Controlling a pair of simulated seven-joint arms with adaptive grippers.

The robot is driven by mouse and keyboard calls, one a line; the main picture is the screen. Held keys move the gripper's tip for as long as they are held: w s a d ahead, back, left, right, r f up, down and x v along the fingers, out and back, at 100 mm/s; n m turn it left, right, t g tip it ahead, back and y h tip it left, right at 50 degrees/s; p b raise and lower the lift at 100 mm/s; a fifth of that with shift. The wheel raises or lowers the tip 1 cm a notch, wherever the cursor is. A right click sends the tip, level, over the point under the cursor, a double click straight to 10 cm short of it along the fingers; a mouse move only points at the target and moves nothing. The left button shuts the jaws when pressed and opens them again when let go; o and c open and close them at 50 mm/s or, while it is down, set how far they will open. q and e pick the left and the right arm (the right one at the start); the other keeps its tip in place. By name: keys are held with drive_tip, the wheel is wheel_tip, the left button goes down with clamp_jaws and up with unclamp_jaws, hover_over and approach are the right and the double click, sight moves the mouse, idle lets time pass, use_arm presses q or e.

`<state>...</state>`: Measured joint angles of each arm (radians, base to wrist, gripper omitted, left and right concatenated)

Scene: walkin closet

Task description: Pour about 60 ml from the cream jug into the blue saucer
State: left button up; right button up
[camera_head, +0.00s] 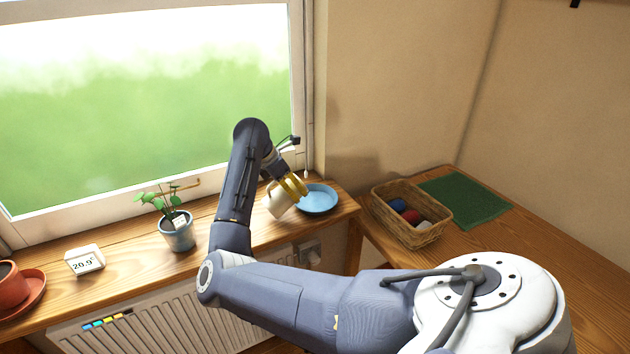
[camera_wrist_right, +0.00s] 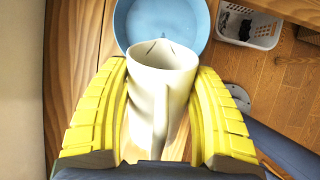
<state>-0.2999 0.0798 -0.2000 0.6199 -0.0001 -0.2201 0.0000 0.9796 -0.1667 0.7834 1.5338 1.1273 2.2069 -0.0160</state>
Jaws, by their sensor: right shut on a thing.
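My right gripper (camera_head: 292,188) is shut on the cream jug (camera_head: 278,201) beside the blue saucer on the window sill. In the right wrist view, the yellow fingers of the right gripper (camera_wrist_right: 160,115) press on both sides of the cream jug (camera_wrist_right: 160,95). The jug is tilted, with its rim toward the blue saucer (camera_head: 318,200). In the right wrist view the jug's far rim overlaps the near edge of the blue saucer (camera_wrist_right: 135,22). No stream of liquid shows, and the liquid level in the jug cannot be made out. My left gripper is not in view.
A potted plant (camera_head: 177,232), a small display (camera_head: 84,260) and a terracotta pot on a saucer (camera_head: 30,290) stand along the sill (camera_head: 130,275). A wicker basket (camera_head: 422,238) with balls and a green mat (camera_head: 465,200) are on the right-hand counter. The window is behind the arm.

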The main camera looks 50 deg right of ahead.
sight(270, 187)
drive_tip(key=shift+d+y+p, duration=0.15)
drive_tip(key=shift+y+p, duration=0.35)
drive_tip(key=shift+p, duration=0.3)
idle(1.6)
drive_tip(key=shift+a+h, duration=0.25)
drive_tip(key=shift+h, duration=0.45)
drive_tip(key=h, duration=0.1)
drive_tip(key=r+h, duration=0.1)
drive_tip(key=h, duration=0.1)
drive_tip(key=shift+w+a+r+g, duration=0.1)
drive_tip(key=shift+a+r+g, duration=0.2)
drive_tip(key=shift+g, duration=0.1)
drive_tip(key=shift+w+a+r+h, duration=0.1)
drive_tip(key=shift+a+r+h, duration=0.1)
drive_tip(key=shift+h, duration=0.3)
drive_tip(key=shift+a, duration=0.1)
idle(0.8)
